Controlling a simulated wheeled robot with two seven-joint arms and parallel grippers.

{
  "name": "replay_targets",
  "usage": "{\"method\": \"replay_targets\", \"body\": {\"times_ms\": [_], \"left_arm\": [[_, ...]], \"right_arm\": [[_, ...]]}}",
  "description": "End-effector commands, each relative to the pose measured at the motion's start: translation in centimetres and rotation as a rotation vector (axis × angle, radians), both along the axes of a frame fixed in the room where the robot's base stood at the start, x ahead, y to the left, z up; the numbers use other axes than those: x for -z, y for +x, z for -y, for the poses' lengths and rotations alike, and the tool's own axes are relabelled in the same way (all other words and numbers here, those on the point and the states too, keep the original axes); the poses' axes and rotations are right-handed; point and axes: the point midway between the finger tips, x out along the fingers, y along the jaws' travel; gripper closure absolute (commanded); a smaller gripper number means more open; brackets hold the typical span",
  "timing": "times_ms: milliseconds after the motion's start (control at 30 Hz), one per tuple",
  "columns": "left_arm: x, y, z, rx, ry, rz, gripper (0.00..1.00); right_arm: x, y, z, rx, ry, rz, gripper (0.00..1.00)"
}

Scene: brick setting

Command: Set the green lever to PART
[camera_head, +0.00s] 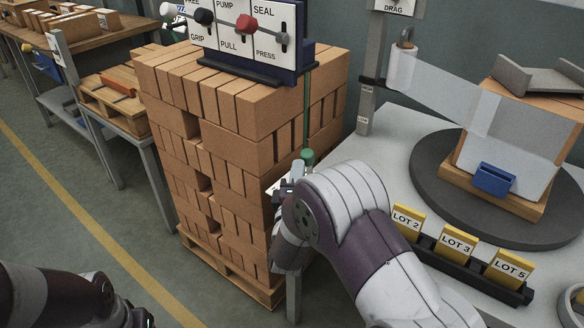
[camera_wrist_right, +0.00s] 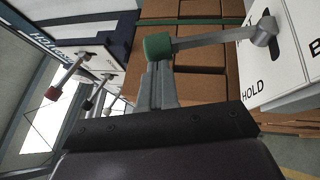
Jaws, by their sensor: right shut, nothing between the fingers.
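The green lever has a green knob (camera_wrist_right: 158,46) on a grey rod, which runs right to a pivot at a slotted white panel (camera_wrist_right: 285,65) in the right wrist view. The panel reads HOLD below the slot; another label is cut off, and PART is not readable. In the head view the green knob (camera_head: 307,156) shows just above my right forearm, in front of the bricks. My right gripper (camera_wrist_right: 159,68) is shut and empty, its fingertips right at the knob; I cannot tell whether they touch. My left arm shows at the lower left of the head view; its fingers cannot be made out.
A brick stack (camera_head: 235,130) on a pallet stands behind the lever. Above it is a panel (camera_head: 245,38) with white, black and red knobs. To the right, a table holds a turntable (camera_head: 430,185) with a wrapped box and a rack of yellow lot cards (camera_head: 457,243).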

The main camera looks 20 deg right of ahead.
Motion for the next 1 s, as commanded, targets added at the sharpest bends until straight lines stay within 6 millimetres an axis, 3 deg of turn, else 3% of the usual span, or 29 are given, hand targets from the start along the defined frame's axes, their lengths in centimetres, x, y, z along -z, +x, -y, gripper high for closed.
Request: {"method": "replay_targets", "body": {"times_ms": [33, 100, 400, 633, 1000], "left_arm": [[-2.2, 0.0, 0.0, 0.000, 0.000, 0.000, 0.38], [-3.5, 0.0, 0.0, 0.000, 0.000, 0.000, 0.38], [-7.3, 0.0, 0.0, 0.000, 0.000, 0.000, 0.38], [-8.4, 0.0, 0.0, 0.000, 0.000, 0.000, 0.38], [-8.4, 0.0, 0.0, 0.000, 0.000, 0.000, 0.38]], "right_arm": [[-1.5, 0.2, 0.4, 0.002, 0.023, -0.018, 1.00], [-1.8, 0.6, 0.8, 0.002, 0.062, -0.048, 1.00], [-2.1, 1.8, 2.4, 0.001, 0.191, -0.149, 1.00], [-1.9, 2.3, 2.9, 0.001, 0.238, -0.184, 1.00], [-1.7, 2.4, 3.0, 0.000, 0.245, -0.191, 1.00]]}}
